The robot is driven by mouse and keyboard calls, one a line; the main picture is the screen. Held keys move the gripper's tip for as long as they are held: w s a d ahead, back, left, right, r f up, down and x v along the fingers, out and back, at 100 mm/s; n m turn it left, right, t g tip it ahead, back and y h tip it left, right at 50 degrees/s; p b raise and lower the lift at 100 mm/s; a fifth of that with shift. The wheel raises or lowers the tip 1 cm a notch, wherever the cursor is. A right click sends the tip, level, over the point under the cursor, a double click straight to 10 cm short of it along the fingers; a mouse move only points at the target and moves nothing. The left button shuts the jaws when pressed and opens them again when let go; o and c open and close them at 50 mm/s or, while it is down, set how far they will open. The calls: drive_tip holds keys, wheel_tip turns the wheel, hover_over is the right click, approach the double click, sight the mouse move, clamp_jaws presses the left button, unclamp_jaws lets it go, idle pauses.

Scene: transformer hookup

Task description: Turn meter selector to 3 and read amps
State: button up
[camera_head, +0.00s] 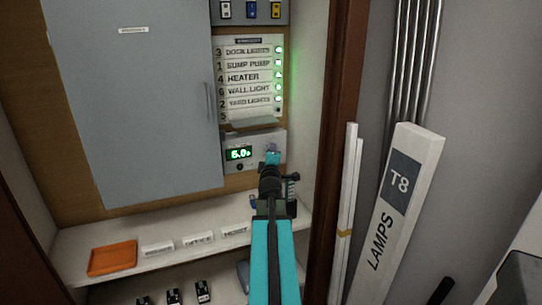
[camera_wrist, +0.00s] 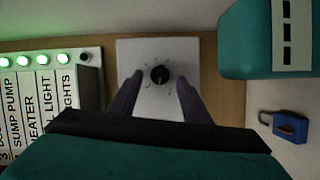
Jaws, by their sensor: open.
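The meter (camera_head: 232,140) is a pale box under the label panel. Its green display (camera_head: 240,154) shows digits like 5.0 or 6.0, too small to be sure. In the wrist view, the selector knob (camera_wrist: 160,75) is a black round dial on the white meter face (camera_wrist: 160,52), ringed by small marks that I cannot read. My gripper (camera_wrist: 160,80) is open, with one finger on each side of the knob and a gap around it. In the head view, my gripper (camera_head: 271,158) covers the meter's right part and hides the knob.
A labelled circuit panel (camera_head: 246,52) with lit green lamps is above the meter. A grey cabinet door (camera_head: 140,110) is to the left. A shelf holds an orange tray (camera_head: 112,258) and name labels. A blue padlock (camera_wrist: 290,127) is right of the meter. A lamps box (camera_head: 400,200) leans at the right.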

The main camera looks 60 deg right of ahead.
drive_tip(key=shift+w+d, duration=0.15)
drive_tip(key=shift+d, duration=0.2)
drive_tip(key=shift+c, duration=0.2)
drive_tip(key=c, duration=1)
drive_tip(key=shift+r+p, duration=0.2)
drive_tip(key=shift+p, duration=0.8)
drive_tip(key=m+p, duration=0.1)
drive_tip(key=p, duration=0.7)
drive_tip(key=m+y+p, duration=0.1)
drive_tip(key=p, duration=0.7)
drive_tip(key=shift+d+r+m, duration=0.15)
drive_tip(key=shift+r+m, duration=0.25)
drive_tip(key=p, duration=0.5)
drive_tip(key=shift+m+y, duration=0.4)
drive_tip(key=shift+f+p, duration=0.1)
drive_tip(key=shift+p, duration=1.15)
drive_tip(key=shift+f, duration=0.1)
